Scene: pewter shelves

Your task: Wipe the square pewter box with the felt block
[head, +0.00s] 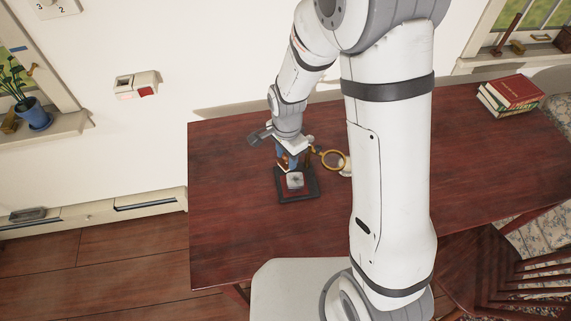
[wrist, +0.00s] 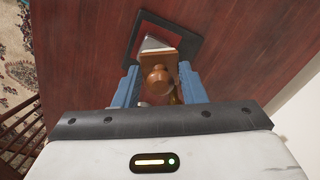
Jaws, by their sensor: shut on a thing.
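The square pewter box (head: 295,180) is small and silver-grey. It sits inside a black square frame (head: 312,193) on the dark red table. In the wrist view, part of the box (wrist: 154,43) shows beyond the block. My gripper (head: 287,160) is above the back edge of the frame, pointing down. Its blue fingers (wrist: 158,82) are shut on the felt block (wrist: 157,62), a brown block with a round wooden knob. The block overlaps the near side of the box in the wrist view; I cannot tell whether they touch. The block's underside is hidden.
A magnifying glass (head: 333,160) on a stand is close to the right of my gripper. A stack of books (head: 510,94) lies at the table's far right. The table (head: 225,200) is clear to the left. A wooden chair (head: 500,265) stands at the lower right.

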